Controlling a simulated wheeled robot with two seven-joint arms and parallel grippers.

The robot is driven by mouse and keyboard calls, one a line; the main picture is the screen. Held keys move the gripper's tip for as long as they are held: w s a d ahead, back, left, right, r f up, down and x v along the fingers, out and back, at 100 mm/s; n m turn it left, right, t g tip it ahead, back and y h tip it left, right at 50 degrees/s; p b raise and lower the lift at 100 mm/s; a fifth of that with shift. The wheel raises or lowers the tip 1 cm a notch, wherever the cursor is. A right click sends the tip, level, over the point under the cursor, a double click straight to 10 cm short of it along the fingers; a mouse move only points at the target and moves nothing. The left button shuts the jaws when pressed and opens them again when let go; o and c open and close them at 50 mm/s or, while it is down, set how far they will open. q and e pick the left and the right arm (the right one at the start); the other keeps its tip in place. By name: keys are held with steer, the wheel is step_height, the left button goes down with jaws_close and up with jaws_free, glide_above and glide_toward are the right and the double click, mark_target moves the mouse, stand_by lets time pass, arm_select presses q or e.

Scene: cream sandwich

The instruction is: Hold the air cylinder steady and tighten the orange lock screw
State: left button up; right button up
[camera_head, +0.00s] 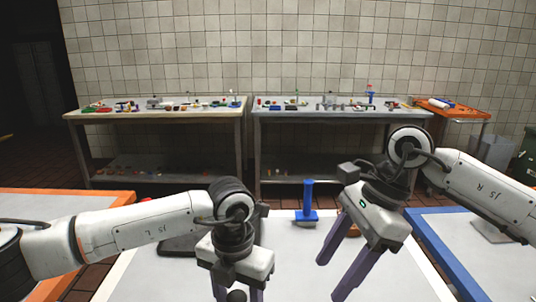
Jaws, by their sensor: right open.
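A blue upright thing (308,200) with a wide foot stands on the white table in front of me, between my arms. I cannot tell whether it is the air cylinder. A small orange-brown thing (351,224) shows just behind my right gripper, mostly hidden; I cannot tell whether it is the lock screw. My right gripper (331,279) is open, its purple fingers apart and pointing down and left, with nothing seen between them. My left gripper (238,295) points down at the bottom edge. Its fingertips are cut off, and a dark round thing (236,296) shows between its fingers.
A dark flat thing (180,244) lies behind my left arm. An orange-edged table (62,192) is at left, a blue-edged one (440,256) at right. Two benches (150,114) (340,114) with small items stand along the tiled wall. The white table's middle is clear.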

arm_select(q)
steer(key=shift+r+p, duration=1.45)
steer(key=shift+r, duration=1.7)
steer(key=o, duration=0.6)
steer(key=shift+c, duration=0.2)
